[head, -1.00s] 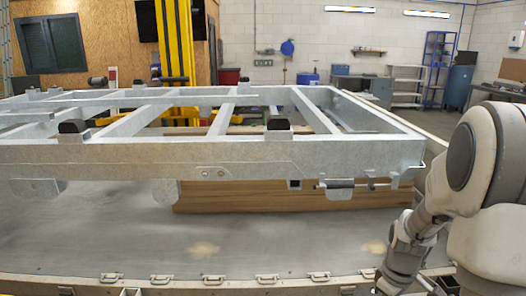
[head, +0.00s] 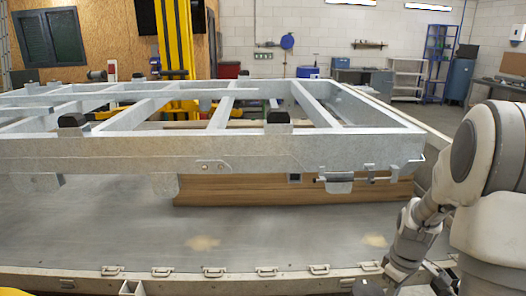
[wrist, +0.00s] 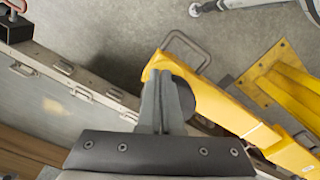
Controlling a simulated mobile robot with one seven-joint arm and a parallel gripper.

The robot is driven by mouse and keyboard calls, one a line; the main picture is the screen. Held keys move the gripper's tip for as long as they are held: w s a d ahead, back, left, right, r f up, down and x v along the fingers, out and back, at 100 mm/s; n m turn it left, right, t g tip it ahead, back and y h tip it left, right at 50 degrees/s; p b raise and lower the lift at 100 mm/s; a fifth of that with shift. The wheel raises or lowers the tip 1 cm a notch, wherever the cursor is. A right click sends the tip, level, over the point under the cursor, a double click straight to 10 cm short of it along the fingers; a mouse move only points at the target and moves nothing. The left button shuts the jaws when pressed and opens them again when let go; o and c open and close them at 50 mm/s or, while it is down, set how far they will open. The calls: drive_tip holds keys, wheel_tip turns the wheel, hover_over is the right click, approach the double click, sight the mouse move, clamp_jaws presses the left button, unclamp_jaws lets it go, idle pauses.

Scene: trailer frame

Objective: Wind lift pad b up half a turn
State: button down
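I cannot make out which thing is lift pad b, and no label shows. Black blocks sit on the galvanized trailer frame (head: 130,150) in the head view: one at left (head: 73,120) and one at centre (head: 278,117). In the wrist view my gripper (wrist: 165,82) shows as a narrow grey shape in front of a yellow arm (wrist: 215,100). Its fingers overlap, so I cannot tell whether it is open or touches the yellow arm. In the head view my arm (head: 420,235) hangs at the right, and the gripper end is hardly visible.
A metal rail with several handles (head: 212,272) runs along the front. Wooden boards (head: 240,189) lie under the frame. A yellow post (head: 175,45) stands behind it.

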drive_tip(key=shift+w+d, duration=0.1)
drive_tip(key=shift+w, duration=0.25)
idle(0.3)
drive_tip(key=shift+s+d, duration=0.1)
drive_tip(key=shift+d, duration=0.1)
wheel_tip(320, 180, up, 6)
drive_tip(key=p, duration=0.4)
drive_tip(key=shift+s+d, duration=0.15)
drive_tip(key=shift+d, duration=0.05)
drive_tip(key=shift+a+p, duration=0.1)
drive_tip(key=shift+p, duration=0.2)
